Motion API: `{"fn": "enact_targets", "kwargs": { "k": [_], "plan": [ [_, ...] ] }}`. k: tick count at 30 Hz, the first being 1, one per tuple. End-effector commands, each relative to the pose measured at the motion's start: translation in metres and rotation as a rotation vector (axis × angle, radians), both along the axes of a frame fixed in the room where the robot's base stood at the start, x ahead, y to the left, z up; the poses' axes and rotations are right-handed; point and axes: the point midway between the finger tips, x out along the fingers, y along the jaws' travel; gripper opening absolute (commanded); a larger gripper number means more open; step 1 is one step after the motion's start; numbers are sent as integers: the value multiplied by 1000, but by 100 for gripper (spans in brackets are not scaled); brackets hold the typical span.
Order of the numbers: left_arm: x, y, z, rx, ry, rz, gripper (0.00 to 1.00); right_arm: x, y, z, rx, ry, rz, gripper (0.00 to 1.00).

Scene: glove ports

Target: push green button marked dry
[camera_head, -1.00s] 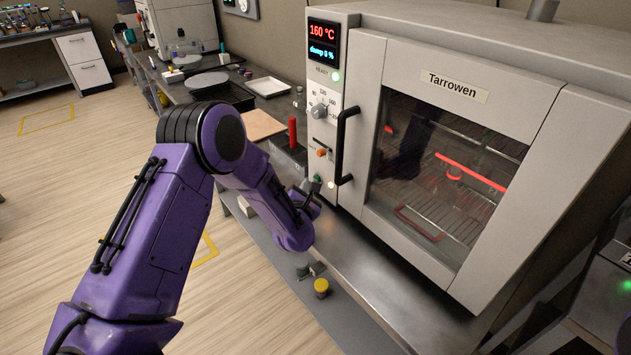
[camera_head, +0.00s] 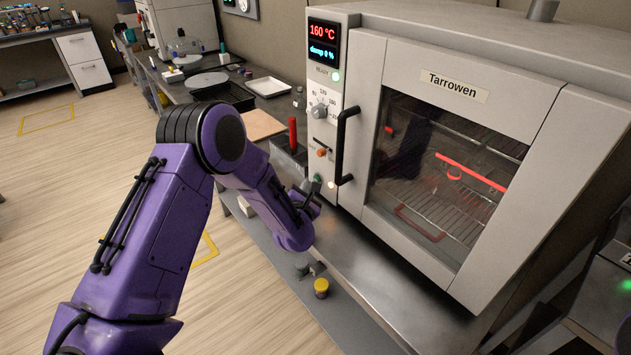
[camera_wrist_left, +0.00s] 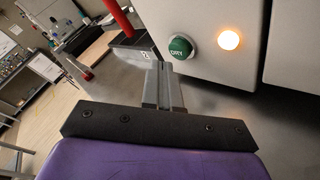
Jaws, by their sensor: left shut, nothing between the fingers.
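The green button marked DRY (camera_wrist_left: 180,47) is on the oven's front panel; in the head view it is a small green spot (camera_head: 317,178) low on the panel. My left gripper (camera_wrist_left: 160,70) is shut and empty, its fingertips just in front of and slightly below-left of the button in the wrist view. I cannot tell whether they touch it. In the head view the left gripper (camera_head: 309,190) is small and partly hidden by my purple wrist. My right gripper is not in view.
The oven (camera_head: 450,87) stands on a metal bench, its black door handle (camera_head: 342,145) close right of the button. A glowing lamp (camera_wrist_left: 228,40) sits right of the button. A red-handled item (camera_head: 293,132) stands left of the panel. A yellow-capped jar (camera_head: 321,286) is below.

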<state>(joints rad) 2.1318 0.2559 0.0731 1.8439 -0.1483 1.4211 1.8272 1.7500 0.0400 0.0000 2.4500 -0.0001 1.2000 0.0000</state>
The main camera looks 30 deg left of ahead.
Motion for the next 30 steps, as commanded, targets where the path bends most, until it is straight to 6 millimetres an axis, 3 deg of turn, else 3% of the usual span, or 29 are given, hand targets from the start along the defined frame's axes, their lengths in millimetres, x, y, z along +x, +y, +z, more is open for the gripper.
{"fn": "enact_targets", "kwargs": {
  "k": [30],
  "plan": [
    [13, -5, 0, 0, 0, 0, 0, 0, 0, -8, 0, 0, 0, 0]
  ]
}}
